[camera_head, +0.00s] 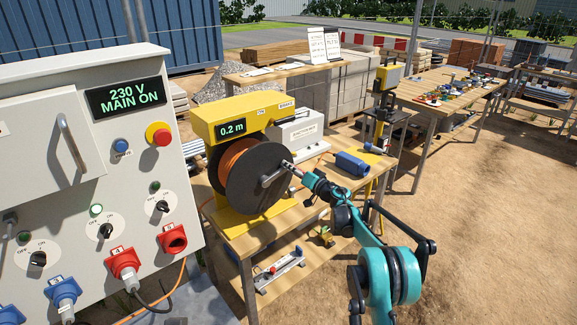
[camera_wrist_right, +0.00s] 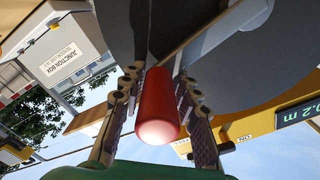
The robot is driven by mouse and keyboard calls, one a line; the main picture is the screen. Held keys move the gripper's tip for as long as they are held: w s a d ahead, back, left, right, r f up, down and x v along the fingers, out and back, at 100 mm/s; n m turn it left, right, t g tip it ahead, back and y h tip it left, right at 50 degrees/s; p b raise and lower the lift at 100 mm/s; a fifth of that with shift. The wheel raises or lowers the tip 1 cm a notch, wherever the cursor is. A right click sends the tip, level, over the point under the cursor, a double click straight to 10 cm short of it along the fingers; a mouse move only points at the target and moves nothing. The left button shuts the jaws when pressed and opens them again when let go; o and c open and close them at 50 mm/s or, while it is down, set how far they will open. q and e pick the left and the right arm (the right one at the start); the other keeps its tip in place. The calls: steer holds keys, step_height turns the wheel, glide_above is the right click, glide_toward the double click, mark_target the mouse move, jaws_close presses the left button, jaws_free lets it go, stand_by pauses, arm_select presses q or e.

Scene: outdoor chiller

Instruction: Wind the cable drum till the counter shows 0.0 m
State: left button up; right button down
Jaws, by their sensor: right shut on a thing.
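The cable drum (camera_head: 258,180) has dark round flanges with orange cable wound between them, on a yellow stand. Its yellow housing carries the counter (camera_head: 231,129), which reads 0.2 m. My right gripper (camera_head: 290,168) is at the drum's front face, on the right side. In the right wrist view its fingers (camera_wrist_right: 158,88) are closed on both sides of a red crank handle (camera_wrist_right: 158,115), in front of the grey drum flange (camera_wrist_right: 250,55). The counter also shows partly in that view (camera_wrist_right: 300,113). My left gripper is not in view.
The drum stands on a wooden bench (camera_head: 245,242), with a white junction box (camera_head: 294,128) behind it and a blue object (camera_head: 352,163) to the right. A grey electrical panel (camera_head: 60,185) reading "230 V MAIN ON" fills the left. Sandy ground is open at right.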

mark_target(283, 182)
steer(key=shift+m, duration=0.4)
step_height(283, 182, down, 5)
steer(key=shift+b, duration=0.95)
steer(key=f, duration=0.1)
steer(key=a+f+b, duration=0.1)
steer(key=f+b, duration=0.1)
steer(key=f, duration=0.1)
steer(key=shift+s+a, duration=0.2)
steer(key=shift+s, duration=0.2)
steer(key=c, duration=2)
jaws_free()
steer(key=shift+a+r, duration=0.1)
steer(key=shift+r, duration=0.2)
steer(key=o, duration=0.7)
steer(key=shift+o, duration=0.2)
steer(key=shift+d, duration=0.2)
steer(key=shift+s+d, duration=0.25)
steer(key=v, duration=1.1)
